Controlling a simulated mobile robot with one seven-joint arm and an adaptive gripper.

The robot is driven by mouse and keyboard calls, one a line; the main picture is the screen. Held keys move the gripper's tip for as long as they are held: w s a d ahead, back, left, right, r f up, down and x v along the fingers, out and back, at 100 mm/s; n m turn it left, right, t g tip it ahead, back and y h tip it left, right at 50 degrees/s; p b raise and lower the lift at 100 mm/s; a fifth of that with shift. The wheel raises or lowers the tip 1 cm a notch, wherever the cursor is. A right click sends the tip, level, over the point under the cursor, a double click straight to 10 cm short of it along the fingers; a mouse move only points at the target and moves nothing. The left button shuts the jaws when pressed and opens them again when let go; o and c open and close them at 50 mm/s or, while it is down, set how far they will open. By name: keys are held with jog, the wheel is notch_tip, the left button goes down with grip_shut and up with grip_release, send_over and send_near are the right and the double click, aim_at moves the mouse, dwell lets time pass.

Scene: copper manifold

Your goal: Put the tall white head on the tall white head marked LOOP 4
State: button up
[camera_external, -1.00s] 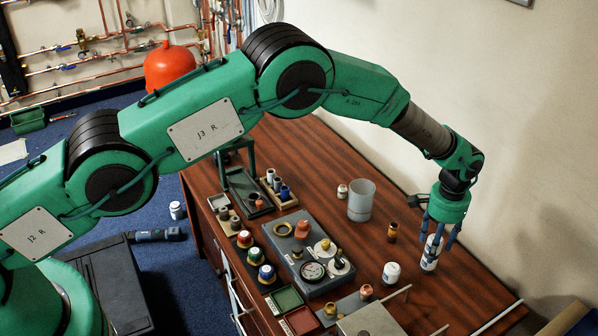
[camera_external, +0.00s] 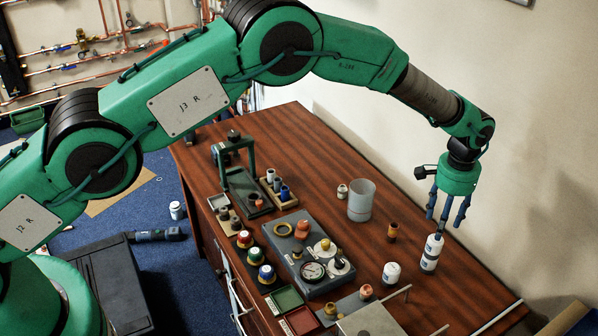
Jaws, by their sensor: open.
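A tall white head (camera_external: 434,245) with dark markings stands on top of another tall white head (camera_external: 429,264) at the right side of the table. The two form one upright column, and no clear gap shows between them. The writing on them is too small to read, so I cannot confirm LOOP 4. My gripper (camera_external: 446,225) is open and empty, pointing down just above the upper head, with its fingers clear of most of it.
A shorter white head (camera_external: 391,273) stands left of the column. A grey board (camera_external: 285,245) with a gauge and knobs lies at centre. The table's back right is clear.

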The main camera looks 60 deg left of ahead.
jog(key=shift+r, duration=1.75)
